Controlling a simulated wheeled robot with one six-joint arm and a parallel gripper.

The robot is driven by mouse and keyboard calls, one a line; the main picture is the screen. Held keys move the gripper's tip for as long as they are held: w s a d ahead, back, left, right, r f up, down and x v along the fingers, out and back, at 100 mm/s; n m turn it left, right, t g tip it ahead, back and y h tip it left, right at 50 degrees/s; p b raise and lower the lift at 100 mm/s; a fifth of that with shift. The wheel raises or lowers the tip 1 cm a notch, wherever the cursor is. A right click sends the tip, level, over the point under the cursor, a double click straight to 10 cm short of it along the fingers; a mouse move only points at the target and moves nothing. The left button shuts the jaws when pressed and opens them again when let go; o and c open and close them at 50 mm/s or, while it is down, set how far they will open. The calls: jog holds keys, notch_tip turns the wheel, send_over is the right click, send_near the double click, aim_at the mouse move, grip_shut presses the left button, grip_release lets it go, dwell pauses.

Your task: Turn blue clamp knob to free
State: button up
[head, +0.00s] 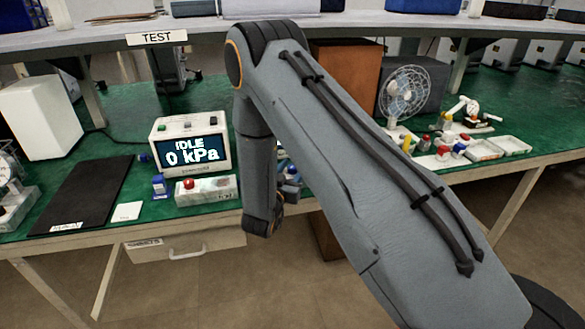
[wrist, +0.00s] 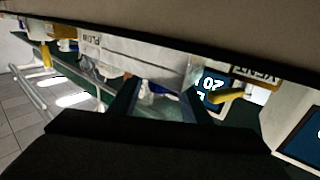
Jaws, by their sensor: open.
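I cannot clearly pick out the blue clamp knob. A yellow lever (wrist: 228,96) shows right of the fingers, near a VENT label (wrist: 258,76).
A tester reading IDLE 0 kPa (head: 190,151) stands on the green bench (head: 110,205), behind a grey box with a red button (head: 206,190). A small blue container (head: 159,186) is beside it. A shelf (head: 200,38) runs overhead. A fan (head: 404,92) and small trays (head: 481,151) stand at right.

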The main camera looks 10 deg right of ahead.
jog(key=c, duration=1)
jog(key=shift+c, duration=0.2)
jog(key=shift+d+y, duration=0.1)
jog(key=shift+y, duration=0.2)
jog(key=n+t+y, duration=0.1)
jog(key=n+y, duration=0.1)
jog(key=y, duration=0.1)
jog(key=n+t+y, duration=0.1)
jog(key=n+y, duration=0.1)
jog(key=y, duration=0.1)
jog(key=shift+d+n+t, duration=0.15)
jog(key=shift+n+t, duration=0.15)
jog(key=shift+t, duration=0.1)
jog(key=n+y, duration=0.2)
jog(key=y, duration=0.1)
jog(key=n+y, duration=0.2)
jog(key=y, duration=0.1)
jog(key=shift+b, duration=0.35)
jog(key=shift+a+y, duration=0.2)
jog(key=shift+y, duration=0.3)
jog(key=o, duration=1)
jog(key=shift+o, duration=0.2)
